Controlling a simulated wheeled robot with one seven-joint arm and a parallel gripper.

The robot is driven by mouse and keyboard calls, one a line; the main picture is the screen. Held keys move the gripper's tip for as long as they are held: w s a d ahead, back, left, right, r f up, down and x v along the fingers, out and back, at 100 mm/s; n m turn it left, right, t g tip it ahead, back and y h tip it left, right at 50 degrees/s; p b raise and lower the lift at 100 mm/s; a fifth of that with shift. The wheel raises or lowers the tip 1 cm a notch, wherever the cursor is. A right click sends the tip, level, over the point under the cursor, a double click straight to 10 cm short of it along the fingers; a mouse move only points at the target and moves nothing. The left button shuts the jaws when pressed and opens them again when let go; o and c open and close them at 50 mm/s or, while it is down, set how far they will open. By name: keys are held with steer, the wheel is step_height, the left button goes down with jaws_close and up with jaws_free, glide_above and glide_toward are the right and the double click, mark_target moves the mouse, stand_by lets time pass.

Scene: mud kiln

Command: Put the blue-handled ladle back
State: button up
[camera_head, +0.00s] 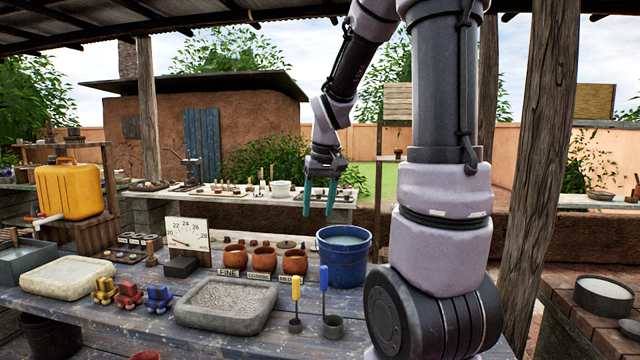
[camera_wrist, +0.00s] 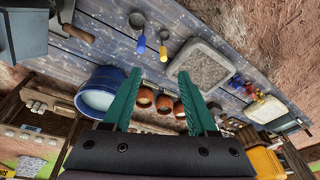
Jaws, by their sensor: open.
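The blue-handled ladle (camera_head: 324,279) is at the front of the blue-grey plank table, its handle pointing up in the picture and its dark grey cup at the table top. It also shows in the wrist view (camera_wrist: 141,45), near the top. A similar yellow-handled ladle (camera_head: 296,289) is just left of it; it also shows in the wrist view (camera_wrist: 163,53). My gripper (camera_head: 319,207), with two teal fingers, is open and empty. It hangs high above the table, well apart from both ladles. The fingers also show in the wrist view (camera_wrist: 160,80).
A blue bucket (camera_head: 343,262) stands behind the ladles. A grey stone tray (camera_head: 226,318) is to their left. Three clay pots (camera_head: 263,260) with labels stand behind it. Coloured figures (camera_head: 130,295), a dial gauge (camera_head: 187,236) and a yellow jug (camera_head: 69,190) are farther left.

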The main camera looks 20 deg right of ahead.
steer(key=s+a+r+m+t, duration=0.1)
steer(key=s+a+r+t, duration=0.1)
steer(key=s+r, duration=0.3)
steer(key=s+a+r+m+t+y, duration=0.1)
steer(key=s+a+r, duration=0.3)
steer(key=s, duration=0.6)
steer(key=shift+s+a+r+m+t+y, duration=0.2)
steer(key=shift+r+m+t+y, duration=0.15)
steer(key=shift+r+t, duration=0.45)
